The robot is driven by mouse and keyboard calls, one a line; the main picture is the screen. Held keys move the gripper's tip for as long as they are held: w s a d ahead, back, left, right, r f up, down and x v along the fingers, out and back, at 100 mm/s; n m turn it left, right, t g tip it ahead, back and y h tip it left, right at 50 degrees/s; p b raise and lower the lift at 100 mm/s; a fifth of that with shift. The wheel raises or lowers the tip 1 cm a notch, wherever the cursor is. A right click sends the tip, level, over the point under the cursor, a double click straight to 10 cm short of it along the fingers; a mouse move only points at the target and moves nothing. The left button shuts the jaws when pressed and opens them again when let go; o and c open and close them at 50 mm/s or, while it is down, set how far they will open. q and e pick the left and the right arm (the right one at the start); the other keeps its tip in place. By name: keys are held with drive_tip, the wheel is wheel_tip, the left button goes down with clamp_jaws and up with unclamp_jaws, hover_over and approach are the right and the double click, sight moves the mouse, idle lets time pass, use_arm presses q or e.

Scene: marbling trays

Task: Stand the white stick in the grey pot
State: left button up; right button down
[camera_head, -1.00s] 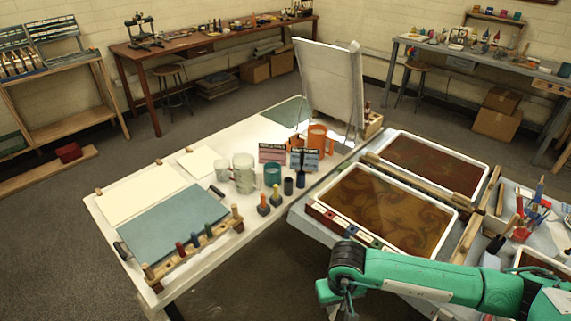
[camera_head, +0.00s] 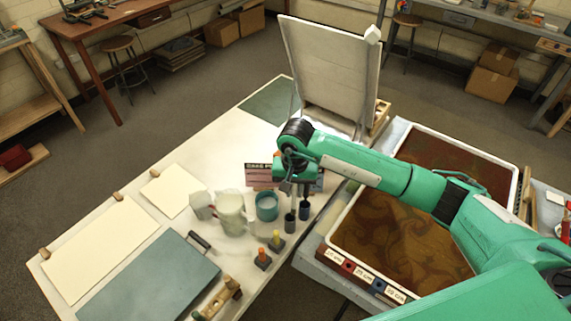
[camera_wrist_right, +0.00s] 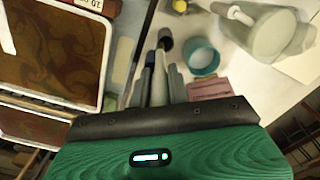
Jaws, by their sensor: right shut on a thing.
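My right gripper (camera_head: 295,185) points down over the group of small pots on the white table. In the right wrist view its fingers (camera_wrist_right: 163,82) are shut on a thin, pale upright stick (camera_wrist_right: 159,84), which I take to be the white stick. The dark grey pot (camera_head: 290,223) stands just below and in front of the fingers; it also shows in the right wrist view (camera_wrist_right: 165,40). A similar dark bluish pot (camera_head: 304,211) stands close beside it, under the gripper. The stick's lower end is hidden, so I cannot tell if it is inside a pot. My left gripper is out of view.
A teal cup (camera_head: 267,207) and a white jug (camera_head: 232,213) stand left of the pots. Two small blocks with coloured knobs (camera_head: 263,259) stand in front. A marbling tray (camera_head: 345,211) lies right, and a tilted white board (camera_head: 330,75) stands behind.

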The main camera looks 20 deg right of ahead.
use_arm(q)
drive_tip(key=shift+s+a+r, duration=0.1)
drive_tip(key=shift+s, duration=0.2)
use_arm(e)
drive_tip(key=shift+w+a+r, duration=0.1)
drive_tip(key=shift+w+r, duration=0.15)
drive_tip(key=shift+w, duration=0.25)
drive_tip(key=shift+w+a+r, duration=0.1)
drive_tip(key=shift+w+r, duration=0.1)
drive_tip(key=shift+w, duration=0.3)
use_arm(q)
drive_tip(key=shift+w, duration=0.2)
use_arm(e)
drive_tip(key=shift+s, duration=0.15)
